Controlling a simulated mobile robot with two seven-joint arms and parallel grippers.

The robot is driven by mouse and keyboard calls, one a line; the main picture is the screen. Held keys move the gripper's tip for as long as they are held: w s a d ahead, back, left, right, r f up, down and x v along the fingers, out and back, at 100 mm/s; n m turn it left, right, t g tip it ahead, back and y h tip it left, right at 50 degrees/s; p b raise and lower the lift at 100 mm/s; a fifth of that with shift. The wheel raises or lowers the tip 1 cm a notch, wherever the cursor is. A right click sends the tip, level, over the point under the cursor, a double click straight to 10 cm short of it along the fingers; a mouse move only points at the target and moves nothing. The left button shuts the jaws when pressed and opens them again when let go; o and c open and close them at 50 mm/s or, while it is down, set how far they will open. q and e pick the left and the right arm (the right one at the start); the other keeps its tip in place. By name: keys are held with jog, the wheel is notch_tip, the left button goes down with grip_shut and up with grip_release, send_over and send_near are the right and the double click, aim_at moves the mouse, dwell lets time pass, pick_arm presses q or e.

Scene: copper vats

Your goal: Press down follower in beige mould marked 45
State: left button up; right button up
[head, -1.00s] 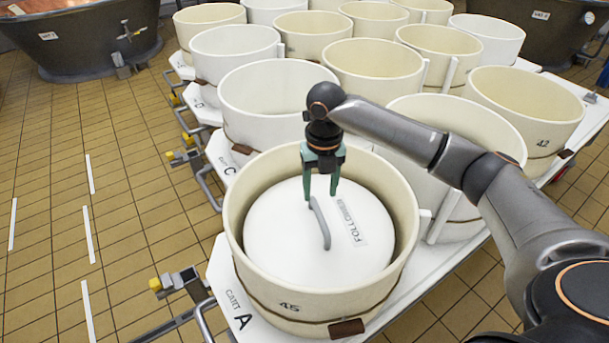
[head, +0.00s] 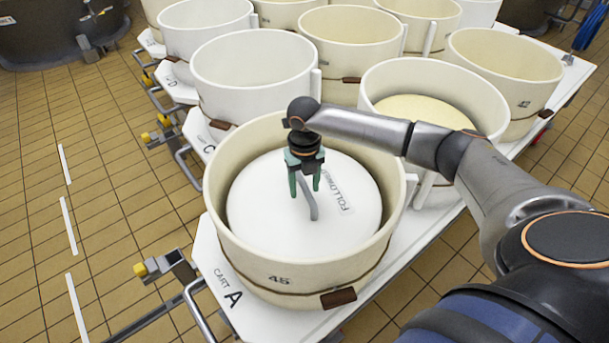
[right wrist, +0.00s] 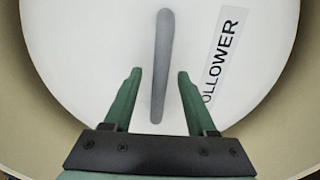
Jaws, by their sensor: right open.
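The beige mould marked 45 (head: 290,275) stands on the front of cart A. The white follower (head: 270,220), a round disc with a grey bar handle (head: 308,203) and a FOLLOWER label, lies inside it, below the rim. In the right wrist view the handle (right wrist: 161,60) runs between the two fingertips (right wrist: 160,73), with a gap on each side; I cannot tell whether the tips are at the handle's height. My left gripper is not in view.
White cart A (head: 230,285) carries the mould. Several more moulds fill the back. Tiled floor (head: 110,200) is open at left.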

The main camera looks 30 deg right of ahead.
jog(key=shift+f, duration=0.25)
grip_shut()
dwell(0.3)
dwell(1.2)
jog(key=shift+s+f, duration=0.2)
jog(key=shift+f, duration=0.15)
dwell(1.1)
jog(key=shift+r+p, duration=0.15)
jog(key=shift+p, duration=0.3)
dwell(0.4)
